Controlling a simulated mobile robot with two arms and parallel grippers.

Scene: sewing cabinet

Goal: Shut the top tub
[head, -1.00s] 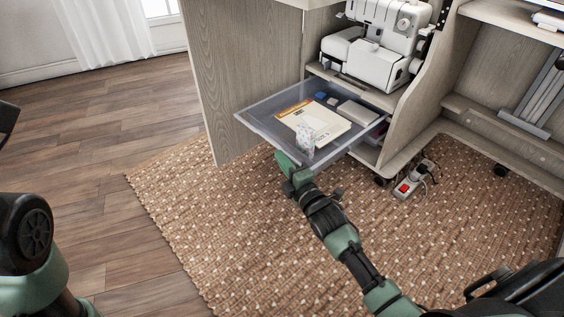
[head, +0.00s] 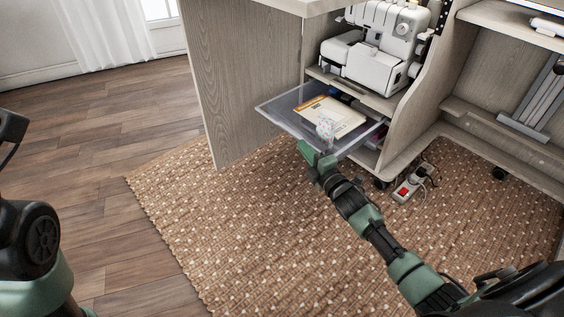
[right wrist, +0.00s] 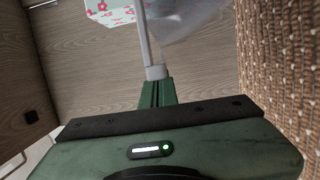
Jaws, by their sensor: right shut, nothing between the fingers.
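The top tub (head: 283,117) is a clear, shallow pull-out tub in the sewing cabinet. It is partly slid out from under the shelf with the white machine, and its back part is hidden under that shelf. A paper pattern packet and a small floral item (head: 326,129) lie in it. My right gripper (head: 306,150) is shut and empty, at the tub's front edge and seemingly touching it. In the right wrist view the shut fingers (right wrist: 156,88) point at a pale tub edge, with the floral item (right wrist: 108,10) beyond. My left gripper is out of view; only part of the left arm shows.
A white sewing machine (head: 370,50) stands on the shelf above the tub. A cabinet door panel (head: 245,85) stands open left of the tub. A power strip (head: 408,187) with a red switch lies on the woven rug (head: 220,220) at right.

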